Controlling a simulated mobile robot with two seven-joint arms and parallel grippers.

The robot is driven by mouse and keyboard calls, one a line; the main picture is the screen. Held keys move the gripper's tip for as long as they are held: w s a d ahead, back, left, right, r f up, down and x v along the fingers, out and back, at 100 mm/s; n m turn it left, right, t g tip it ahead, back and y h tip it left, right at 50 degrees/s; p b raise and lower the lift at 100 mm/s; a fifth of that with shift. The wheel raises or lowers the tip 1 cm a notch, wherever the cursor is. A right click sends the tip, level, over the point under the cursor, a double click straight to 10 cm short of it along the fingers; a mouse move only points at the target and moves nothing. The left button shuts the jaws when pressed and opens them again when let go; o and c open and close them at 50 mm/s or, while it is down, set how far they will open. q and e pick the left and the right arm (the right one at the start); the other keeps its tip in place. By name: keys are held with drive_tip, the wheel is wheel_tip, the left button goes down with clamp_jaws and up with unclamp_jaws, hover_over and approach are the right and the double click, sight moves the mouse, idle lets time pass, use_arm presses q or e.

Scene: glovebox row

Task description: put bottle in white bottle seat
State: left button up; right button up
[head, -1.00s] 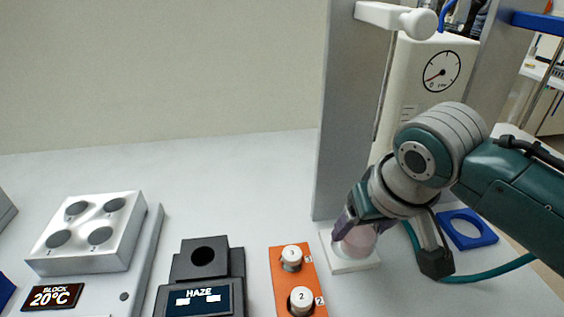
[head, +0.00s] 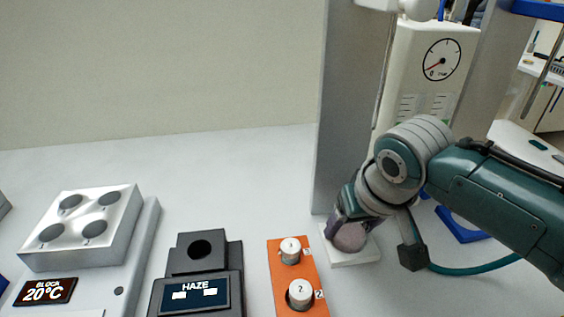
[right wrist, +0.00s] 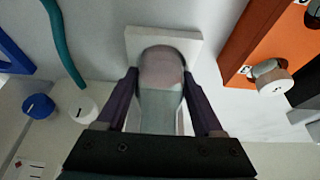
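The bottle (head: 349,238) has a rounded pinkish end and a greyish body. It is at the white bottle seat (head: 357,259), a square white block on the table. My right gripper (head: 346,222) has its dark fingers on both sides of the bottle and is shut on it. In the right wrist view the bottle (right wrist: 160,80) lies between the two fingertips (right wrist: 160,75), with the white seat (right wrist: 140,38) behind it. The bottle hides the seat's middle, so I cannot tell how deep it sits. My left gripper is not in view.
An orange rack (head: 283,268) with two white-capped vials stands left of the seat. Further left are a black haze meter (head: 203,270) and a grey block heater (head: 85,230). A grey column (head: 345,120) rises behind the seat. A blue holder (head: 458,230) and teal hose lie right.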

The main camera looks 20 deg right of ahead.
drive_tip(key=o, duration=0.4)
drive_tip(key=shift+r, duration=0.1)
drive_tip(key=shift+r, duration=0.25)
drive_tip(key=p+v, duration=0.4)
drive_tip(key=v, duration=0.7)
drive_tip(key=s+a+n, duration=0.1)
drive_tip(key=s, duration=0.4)
drive_tip(key=s+a+n, duration=0.2)
drive_tip(key=s, duration=0.4)
drive_tip(key=s+a+r+n+y, duration=0.1)
drive_tip(key=s+a, duration=0.1)
drive_tip(key=s, duration=0.4)
drive_tip(key=shift+a+r+n+g, duration=0.1)
drive_tip(key=shift+a+n+g, duration=0.05)
drive_tip(key=shift+n+g, duration=0.15)
